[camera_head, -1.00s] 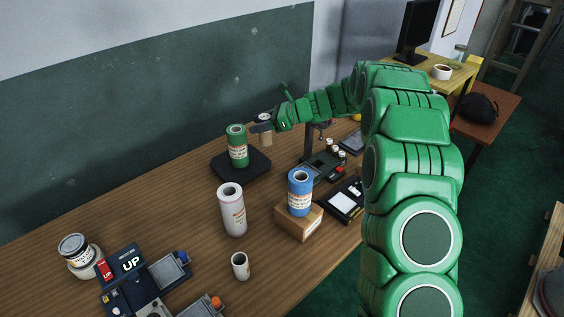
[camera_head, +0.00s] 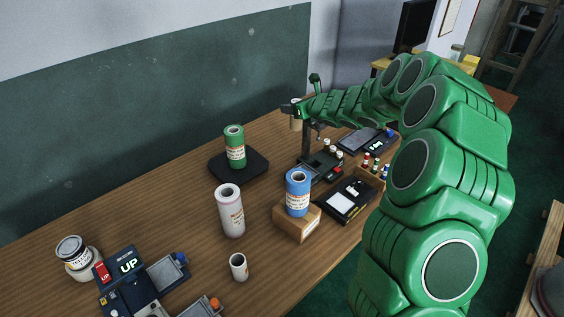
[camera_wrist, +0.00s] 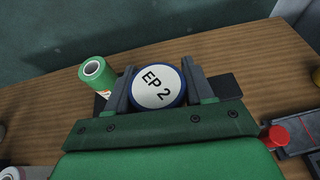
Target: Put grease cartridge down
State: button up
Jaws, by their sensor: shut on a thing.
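My gripper (camera_head: 292,106) is shut on the grease cartridge (camera_head: 295,123), a pale cylinder hanging below the fingers near the table's far edge. In the wrist view the fingers of my gripper (camera_wrist: 157,84) close on both sides of its round white end (camera_wrist: 158,87), which reads "EP 2" and has a blue rim. It appears to be held above the tabletop. Its lower end is hard to make out against the table.
A green cylinder (camera_head: 235,150) stands on a black pad (camera_head: 222,174). A white cylinder (camera_head: 230,212) and a blue one (camera_head: 298,195) on a wooden block (camera_head: 290,224) stand nearer. Bare wood (camera_head: 150,212) lies to the left.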

aim_at(296, 122)
jog(key=shift+s+d+f+m+t+h, duration=0.3)
jog(key=shift+s+f+m+t, duration=0.15)
jog(key=shift+f, duration=0.25)
jog(key=shift+s+d+f+h, duration=0.1)
jog(key=shift+s+f+h, duration=0.25)
jog(key=shift+f, duration=0.3)
jog(key=shift+s+f+m, duration=0.25)
jog(key=shift+s+f, duration=0.4)
jog(key=shift+s, duration=0.1)
jog(key=s+a+f, duration=0.2)
jog(key=s+f, duration=0.1)
jog(key=s, duration=0.1)
jog(key=w+a+f, duration=0.3)
jog(key=w+f, duration=0.6)
jog(key=w, duration=0.3)
jog(key=shift+w+a+f, duration=0.2)
jog(key=shift+a+f, duration=0.05)
jog(key=shift+a, duration=0.05)
